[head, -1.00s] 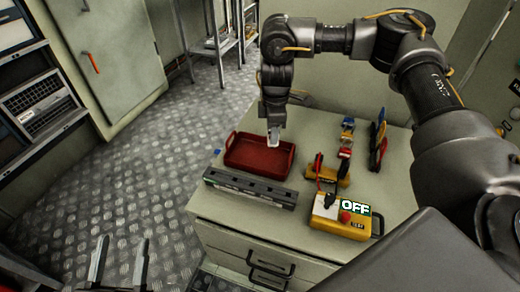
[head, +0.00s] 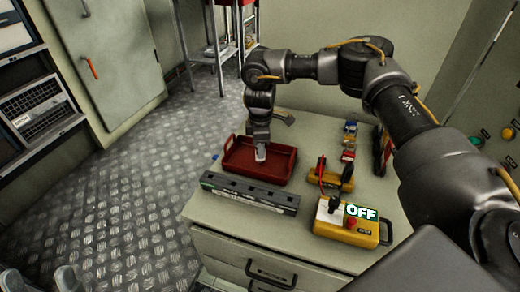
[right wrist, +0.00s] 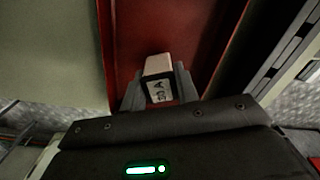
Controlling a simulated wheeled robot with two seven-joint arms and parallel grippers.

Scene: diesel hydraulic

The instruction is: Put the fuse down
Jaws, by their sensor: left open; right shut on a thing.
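The fuse (right wrist: 159,85) is a small pale block with a dark "A" marking on its label, seen in the right wrist view. My right gripper (right wrist: 157,92) is shut on it. In the head view my right gripper (head: 261,150) points down inside the red tray (head: 238,173), low over its floor; I cannot tell whether the fuse touches the floor. The red tray also fills the middle of the right wrist view (right wrist: 205,30). My left gripper (head: 40,281) is open and empty at the bottom left of the head view, partly cut off, away from the cabinet.
A long dark fuse rail (head: 250,194) lies in front of the tray. A yellow tester box (head: 345,228) showing "OFF" stands at the cabinet's front right. A yellow tool (head: 335,179) and small coloured items (head: 349,140) lie behind it.

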